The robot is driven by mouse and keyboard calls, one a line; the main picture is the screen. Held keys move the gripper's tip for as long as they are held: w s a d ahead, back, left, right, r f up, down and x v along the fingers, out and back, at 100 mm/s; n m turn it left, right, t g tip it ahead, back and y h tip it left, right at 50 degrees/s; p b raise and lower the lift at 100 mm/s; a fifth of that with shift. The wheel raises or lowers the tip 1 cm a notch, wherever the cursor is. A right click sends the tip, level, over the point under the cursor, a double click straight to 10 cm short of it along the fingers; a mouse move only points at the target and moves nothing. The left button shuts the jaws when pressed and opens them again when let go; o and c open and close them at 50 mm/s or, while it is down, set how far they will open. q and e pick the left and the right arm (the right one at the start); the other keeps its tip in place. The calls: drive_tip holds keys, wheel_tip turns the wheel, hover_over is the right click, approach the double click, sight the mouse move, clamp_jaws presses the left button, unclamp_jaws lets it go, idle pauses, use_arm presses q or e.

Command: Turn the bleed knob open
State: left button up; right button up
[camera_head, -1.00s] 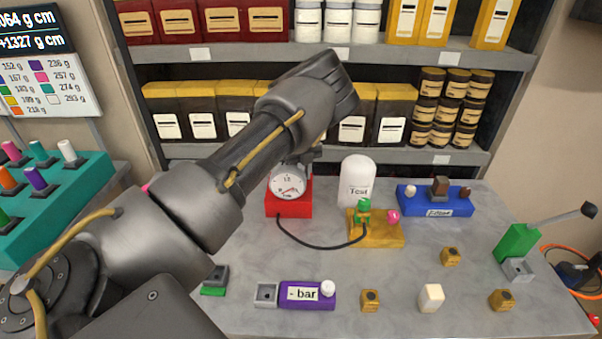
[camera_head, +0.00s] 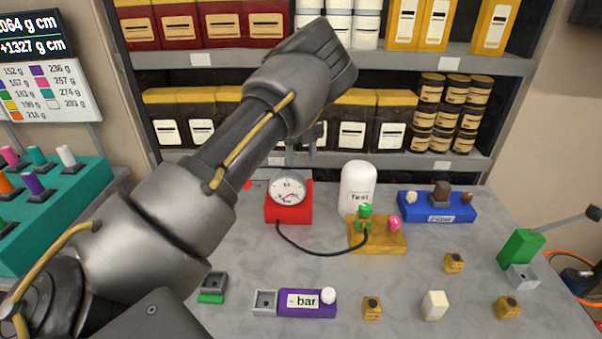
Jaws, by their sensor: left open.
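No knob is legibly marked as the bleed knob. A yellow block (camera_head: 385,240) in the middle of the table carries a green valve-like piece (camera_head: 364,217) and a pink knob (camera_head: 395,223). A white domed vessel (camera_head: 357,190) labelled "Test" stands just behind it. A red gauge block (camera_head: 287,214) with a round dial is left of it, joined by a black hose (camera_head: 310,251). My left gripper (camera_head: 312,147) is open above and behind the gauge, largely hidden by its wrist, apart from the knobs. My right gripper is not in view.
A purple block (camera_head: 309,303) marked "- bar", with a white knob, lies in front. A blue block (camera_head: 432,206) with several knobs is at back right. A green lever device (camera_head: 520,247) stands at the right edge. Shelves (camera_head: 300,160) close off the back.

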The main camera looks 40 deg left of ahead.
use_arm(q)
drive_tip(key=shift+r, duration=1.45)
